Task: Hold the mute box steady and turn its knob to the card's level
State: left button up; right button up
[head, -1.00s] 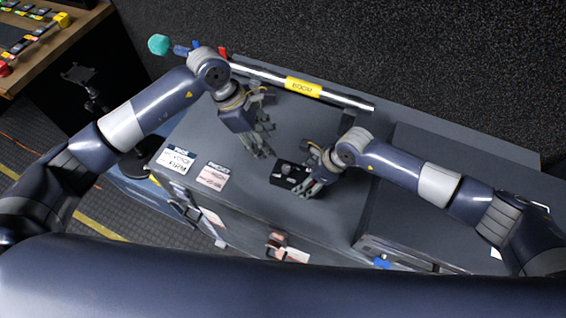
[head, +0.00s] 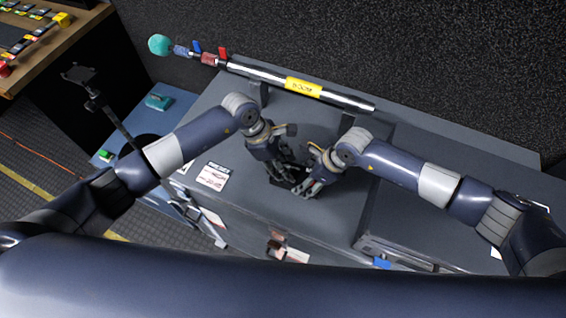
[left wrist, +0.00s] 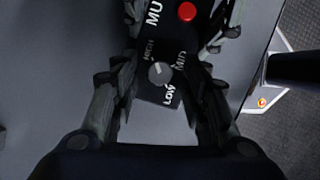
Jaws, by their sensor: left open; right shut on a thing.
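The black mute box (head: 288,181) lies on the grey case top, mostly hidden by the grippers. My right gripper (head: 312,183) is shut on the box from the right. My left gripper (head: 284,170) is over the box, open. In the left wrist view its fingers (left wrist: 160,82) stand either side of the round grey knob (left wrist: 159,73), apart from it. HIGH, MID and LOW are printed around the knob; its pale mark is on the HIGH side, exact setting unclear. A red button (left wrist: 187,11) is on the box. A white-and-pink card (head: 213,176) lies left; its text is unreadable.
A metal bar with a yellow label (head: 303,87) runs along the back of the case top. A teal ball (head: 159,44) is at its left end. Another card is mostly hidden under my left arm. The case top between bar and grippers is clear.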

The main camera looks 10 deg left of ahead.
pick_arm(q)
grip_shut()
jog(key=shift+n+t, duration=0.3)
jog(key=shift+n, duration=0.5)
jog(key=shift+s, duration=0.1)
grip_release()
jog(key=shift+r, duration=0.1)
